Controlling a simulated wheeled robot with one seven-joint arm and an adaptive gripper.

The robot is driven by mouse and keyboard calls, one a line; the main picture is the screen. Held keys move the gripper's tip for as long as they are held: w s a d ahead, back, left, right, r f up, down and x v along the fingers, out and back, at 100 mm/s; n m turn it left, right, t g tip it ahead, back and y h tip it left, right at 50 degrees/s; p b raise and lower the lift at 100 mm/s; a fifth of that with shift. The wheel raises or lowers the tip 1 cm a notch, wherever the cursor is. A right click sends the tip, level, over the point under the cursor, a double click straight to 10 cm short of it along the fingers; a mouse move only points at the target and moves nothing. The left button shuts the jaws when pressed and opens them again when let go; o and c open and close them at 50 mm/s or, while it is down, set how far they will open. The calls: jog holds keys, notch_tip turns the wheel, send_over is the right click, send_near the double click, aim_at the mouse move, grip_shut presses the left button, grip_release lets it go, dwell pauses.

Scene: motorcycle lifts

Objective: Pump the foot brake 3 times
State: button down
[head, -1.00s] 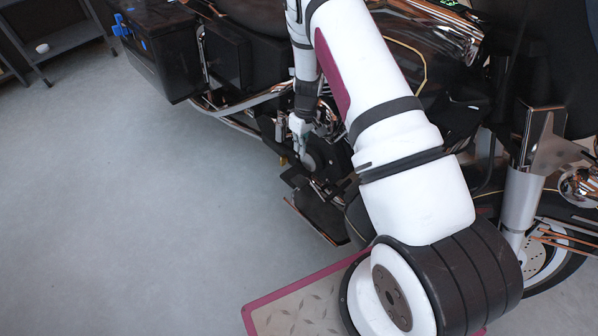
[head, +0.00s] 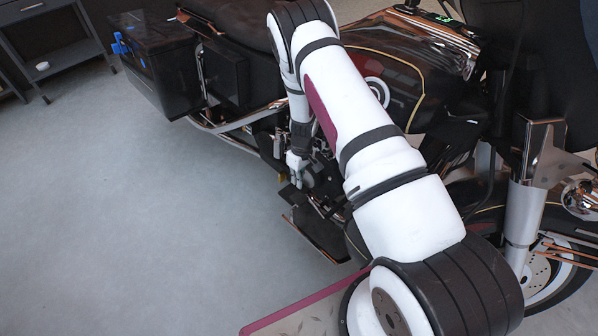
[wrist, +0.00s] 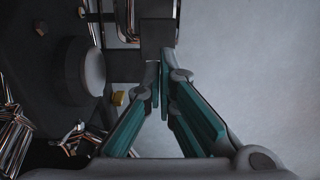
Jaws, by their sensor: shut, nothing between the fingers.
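The motorcycle (head: 400,60) stands across the head view. A small dark pad that looks like the foot brake (head: 289,194) sits low on its side, beside a larger dark footboard (head: 320,238). My gripper (head: 298,184) points down just above the pad. In the wrist view a dark grey square pad (wrist: 157,32) lies just beyond the fingertips. My gripper's teal fingers (wrist: 162,66) converge there, shut and empty. The tips overlap the pad's near edge in the picture; I cannot tell whether they touch it.
A black side case (head: 155,65) hangs at the rear. A pink-edged plate (head: 305,308) is at the bottom. The grey floor (head: 140,220) at left is clear.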

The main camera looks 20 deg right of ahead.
aim_at(295, 195)
jog(key=f, duration=0.4)
jog(key=f+b, duration=0.1)
jog(key=f, duration=0.1)
jog(key=shift+s+a, duration=0.1)
jog(key=shift+a, duration=0.2)
jog(key=shift+w+a+f+b, duration=0.25)
jog(key=shift+f+b, duration=0.2)
jog(key=shift+b, duration=0.6)
jog(key=shift+w+a+f+g+h+b, duration=0.15)
jog(key=shift+w+f+g+b, duration=0.3)
jog(key=shift+b, duration=0.9)
jog(key=shift+w+a+f+g+h+b, duration=0.2)
jog(key=shift+f+g+b, duration=0.2)
jog(key=shift+f+b, duration=0.65)
jog(key=shift+w+a+f+g+h+b, duration=0.15)
jog(key=shift+w+f+g+b, duration=0.25)
jog(key=shift+b, duration=1.2)
jog(key=shift+s, duration=0.15)
jog(key=w+p+v, duration=0.1)
jog(key=p+v, duration=0.3)
jog(key=v, duration=1)
jog(key=shift+a, duration=0.15)
